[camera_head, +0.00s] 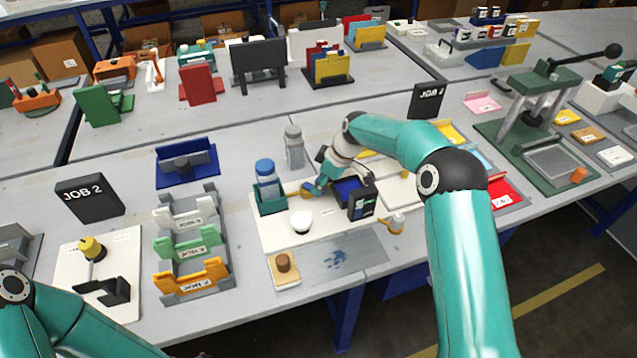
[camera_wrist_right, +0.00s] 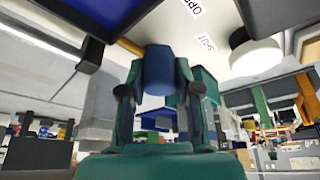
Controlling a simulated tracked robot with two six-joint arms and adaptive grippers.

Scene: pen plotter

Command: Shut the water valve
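The water valve stands on a pale board (camera_head: 265,238), and my right gripper (camera_head: 309,190) is down at it. In the right wrist view a blue handle-like part (camera_wrist_right: 158,70), seemingly the valve's, lies between the fingers of the right gripper (camera_wrist_right: 158,85). Both fingertips flank it closely and appear shut on it. Labels (camera_wrist_right: 206,42) reading SHUT and partly OPEN show on the board beyond. In the head view my gripper hides most of the valve. An orange-yellow part (camera_head: 303,191) shows beside the fingertips. My left gripper is out of view; only its arm shows at lower left.
A blue bottle (camera_head: 265,168) in a green holder (camera_head: 270,203) stands just left of my right gripper. A white round knob (camera_head: 301,222) is in front. A dark box (camera_head: 361,204) stands close on the right. A grey bottle (camera_head: 293,148) is behind.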

